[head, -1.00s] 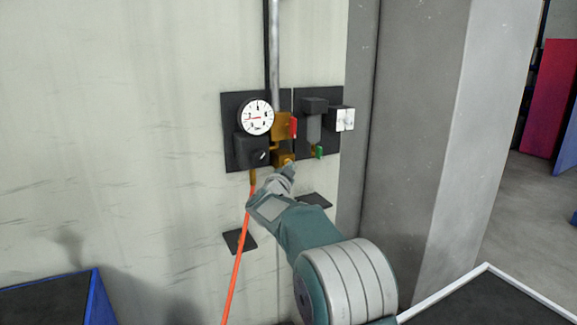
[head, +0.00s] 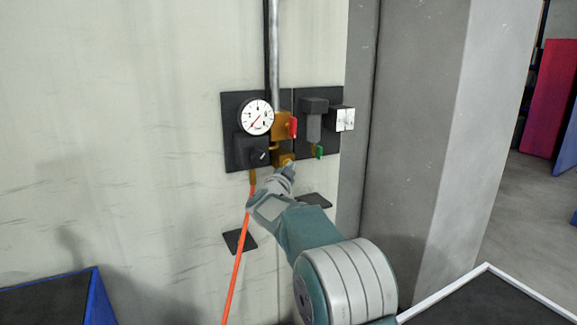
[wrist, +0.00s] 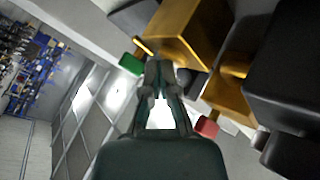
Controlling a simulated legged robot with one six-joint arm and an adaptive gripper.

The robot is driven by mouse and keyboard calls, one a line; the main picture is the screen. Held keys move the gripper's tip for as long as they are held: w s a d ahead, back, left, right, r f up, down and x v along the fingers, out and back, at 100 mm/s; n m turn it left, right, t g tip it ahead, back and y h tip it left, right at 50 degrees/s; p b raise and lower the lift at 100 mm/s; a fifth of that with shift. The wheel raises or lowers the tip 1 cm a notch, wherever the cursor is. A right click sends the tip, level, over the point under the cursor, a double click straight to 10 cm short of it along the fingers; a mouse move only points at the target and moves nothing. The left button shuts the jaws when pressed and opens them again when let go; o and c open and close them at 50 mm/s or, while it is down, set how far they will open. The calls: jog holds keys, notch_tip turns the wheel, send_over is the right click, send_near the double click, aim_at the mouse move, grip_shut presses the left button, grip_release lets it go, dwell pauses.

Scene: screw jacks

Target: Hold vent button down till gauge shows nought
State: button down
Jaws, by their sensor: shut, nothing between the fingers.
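The pressure gauge (head: 256,117) is a round white dial on a dark wall panel. Its red needle points down and to the left. A brass fitting (head: 280,159) sits low on the panel, below and right of the gauge. My gripper (head: 289,167) is shut and empty, with its tips up against the front of this fitting. In the wrist view the shut fingertips (wrist: 159,66) meet the underside of the brass block (wrist: 188,30). The vent button itself is hidden behind the fingertips, so its travel cannot be seen.
An orange hose (head: 236,262) hangs from the panel to the left. A grey pillar (head: 415,150) stands to the right.

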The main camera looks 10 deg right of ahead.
jog(key=shift+s+d, duration=0.25)
jog(key=shift+s, duration=0.65)
jog(key=shift+s+d, duration=0.25)
jog(key=shift+s, duration=0.55)
jog(key=shift+s+d, duration=0.3)
jog(key=shift+s, duration=0.5)
jog(key=shift+s+d, duration=0.25)
jog(key=shift+s, duration=0.55)
jog(key=shift+r, duration=0.1)
jog(key=s+a+r+n+g+y, duration=0.1)
jog(key=s+a+n+g+y, duration=0.25)
jog(key=s+n+y, duration=1)
jog(key=s+d+f+g+h, duration=0.1)
jog(key=s+f, duration=0.3)
jog(key=s, duration=0.6)
jog(key=s+d+f+g+h, duration=0.1)
jog(key=s+f+g, duration=0.3)
jog(key=s, duration=0.7)
jog(key=s+d+f+g+h, duration=0.1)
jog(key=s+f, duration=0.4)
jog(key=s, duration=0.6)
jog(key=shift+d+m+g+h, duration=0.15)
jog(key=shift+m+g+h, duration=0.2)
jog(key=shift+g+h, duration=0.65)
